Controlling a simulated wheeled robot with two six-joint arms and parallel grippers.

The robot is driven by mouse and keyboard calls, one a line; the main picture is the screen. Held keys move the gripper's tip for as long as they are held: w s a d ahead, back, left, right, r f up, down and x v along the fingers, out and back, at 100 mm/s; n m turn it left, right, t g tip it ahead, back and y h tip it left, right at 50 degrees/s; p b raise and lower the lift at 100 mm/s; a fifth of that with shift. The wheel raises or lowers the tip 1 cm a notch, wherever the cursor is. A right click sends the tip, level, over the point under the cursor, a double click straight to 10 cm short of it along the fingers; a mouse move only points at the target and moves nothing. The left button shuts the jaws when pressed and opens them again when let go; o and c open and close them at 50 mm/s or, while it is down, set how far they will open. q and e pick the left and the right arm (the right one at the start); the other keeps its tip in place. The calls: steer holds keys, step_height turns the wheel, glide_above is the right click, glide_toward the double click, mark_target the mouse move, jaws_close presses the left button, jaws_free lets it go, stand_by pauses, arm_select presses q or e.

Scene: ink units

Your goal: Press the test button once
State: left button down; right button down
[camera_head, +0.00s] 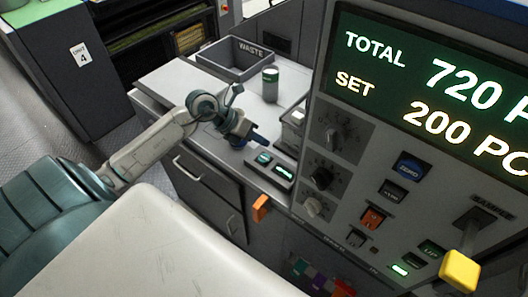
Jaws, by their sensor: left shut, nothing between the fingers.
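A small dark button box (270,165) lies on the grey counter (168,82). It has a round green-topped button (264,158) and a lit pale green window (284,172). I cannot read which control is labelled test. My left gripper (257,141) is shut and empty, just behind and above the box's left end; I cannot tell whether it touches anything. My right gripper is out of view.
A display (430,80) reads TOTAL 720 and SET 200. A yellow-knobbed lever (460,270) and an orange handle (261,207) stick out in front.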

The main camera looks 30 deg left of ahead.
mark_target(260, 158)
arm_select(q)
step_height(260, 158, down, 4)
steer(key=b, duration=0.2)
steer(key=shift+f+b, duration=0.2)
steer(key=shift+b, duration=0.15)
steer(key=shift+r, duration=0.1)
stand_by(1.1)
stand_by(0.5)
steer(key=shift+f+b, duration=0.45)
steer(key=shift+f+b, duration=0.5)
stand_by(0.4)
stand_by(0.4)
steer(key=shift+r+p, duration=0.5)
steer(key=shift+r, duration=0.4)
